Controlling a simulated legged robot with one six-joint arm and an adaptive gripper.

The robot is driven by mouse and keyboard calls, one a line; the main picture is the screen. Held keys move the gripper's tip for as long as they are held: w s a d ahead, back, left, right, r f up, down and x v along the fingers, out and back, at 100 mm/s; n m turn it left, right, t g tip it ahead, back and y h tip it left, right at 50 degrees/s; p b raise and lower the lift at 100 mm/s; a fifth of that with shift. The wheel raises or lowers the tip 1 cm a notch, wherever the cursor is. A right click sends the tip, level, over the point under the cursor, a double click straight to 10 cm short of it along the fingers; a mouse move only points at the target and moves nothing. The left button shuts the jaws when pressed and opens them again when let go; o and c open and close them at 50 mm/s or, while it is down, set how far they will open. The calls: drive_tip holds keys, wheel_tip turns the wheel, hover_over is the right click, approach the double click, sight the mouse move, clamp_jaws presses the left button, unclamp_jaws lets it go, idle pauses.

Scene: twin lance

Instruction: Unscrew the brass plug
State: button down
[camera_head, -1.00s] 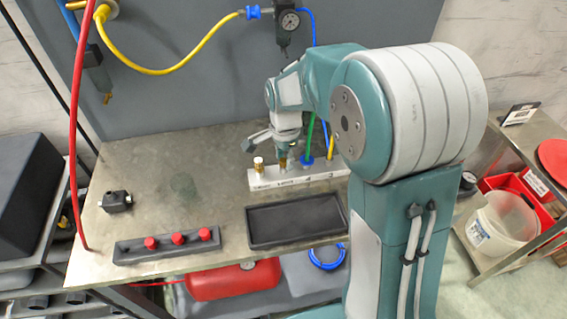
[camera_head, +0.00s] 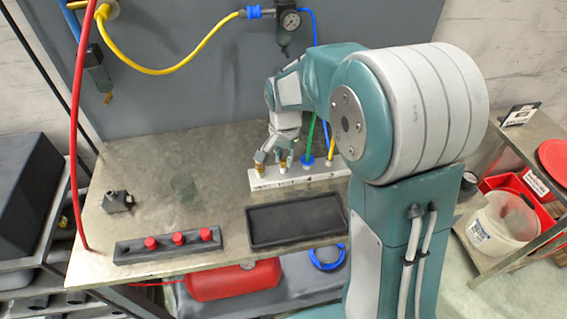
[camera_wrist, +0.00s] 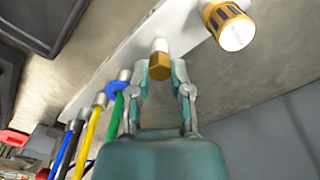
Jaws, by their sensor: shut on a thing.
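The brass plug (camera_wrist: 156,66) is a hex piece with a pale tip, standing between my fingertips in the wrist view. My gripper (camera_wrist: 160,72) is shut on it, one finger on each side. In the head view my gripper (camera_head: 281,158) is at the left part of the white manifold block (camera_head: 318,179), and brass shows low between the fingers. A second brass fitting with a white round face (camera_wrist: 232,28) is at the manifold's end, apart from my fingers in the wrist view.
Green, blue and yellow hoses (camera_wrist: 95,130) rise from the manifold close beside my gripper. An empty black tray (camera_head: 296,243) lies in front. A dark rack with red knobs (camera_head: 128,250) and a small black fitting (camera_head: 117,201) are left.

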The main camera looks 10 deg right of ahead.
drive_tip(key=n, duration=0.5)
drive_tip(key=shift+s+f+n, duration=0.15)
drive_tip(key=shift+s+n, duration=0.05)
drive_tip(key=shift+n, duration=0.1)
drive_tip(key=n, duration=0.4)
drive_tip(key=shift+n, duration=0.3)
drive_tip(key=n, duration=0.9)
drive_tip(key=c, duration=0.7)
unclamp_jaws()
drive_tip(key=shift+a, duration=0.1)
drive_tip(key=shift+w, duration=0.1)
